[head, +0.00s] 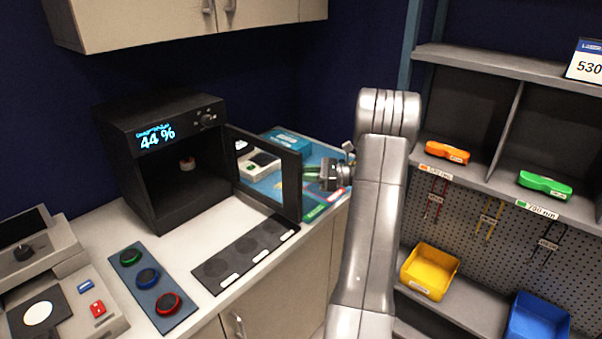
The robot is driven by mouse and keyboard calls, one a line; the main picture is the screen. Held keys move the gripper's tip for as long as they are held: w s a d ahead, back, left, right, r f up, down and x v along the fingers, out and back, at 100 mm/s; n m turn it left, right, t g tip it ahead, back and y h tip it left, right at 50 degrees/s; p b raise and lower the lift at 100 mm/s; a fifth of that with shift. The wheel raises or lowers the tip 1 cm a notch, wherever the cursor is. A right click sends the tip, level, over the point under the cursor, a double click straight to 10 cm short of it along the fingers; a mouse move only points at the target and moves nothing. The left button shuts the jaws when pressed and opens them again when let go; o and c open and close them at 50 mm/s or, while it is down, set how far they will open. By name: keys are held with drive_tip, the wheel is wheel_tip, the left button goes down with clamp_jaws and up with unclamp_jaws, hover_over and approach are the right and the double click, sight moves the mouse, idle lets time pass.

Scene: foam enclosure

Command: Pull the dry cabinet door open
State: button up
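The dry cabinet (165,155) is a black box on the counter, with a lit display reading 44 %. Its door (291,187), a dark frame with a clear pane, stands swung wide open to the right. The inside is visible, with a small pale item (187,164) in it. My gripper (322,176) is to the right of the door's outer edge, partly hidden by my arm. Its fingers point left towards the door. I cannot tell whether they touch it or whether they are open or shut.
A dark strip with round spots (244,254) and a panel with green, blue and red rings (149,279) lie in front of the cabinet. A teal mat (318,156) with items lies behind the door. Shelves (500,62) with coloured parts and bins stand at right. Wall cupboards (150,20) hang above.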

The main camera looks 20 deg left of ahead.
drive_tip(key=w+d+b, duration=0.2)
drive_tip(key=d+b, duration=0.1)
drive_tip(key=d, duration=1)
drive_tip(key=shift+d, duration=0.25)
drive_tip(key=shift+a, duration=0.1)
drive_tip(key=a+p, duration=0.1)
drive_tip(key=a, duration=0.3)
drive_tip(key=s+a+p, duration=0.1)
drive_tip(key=a, duration=0.4)
drive_tip(key=s+a+p, duration=0.1)
drive_tip(key=a, duration=0.3)
drive_tip(key=shift+a, duration=0.2)
drive_tip(key=shift+s, duration=0.15)
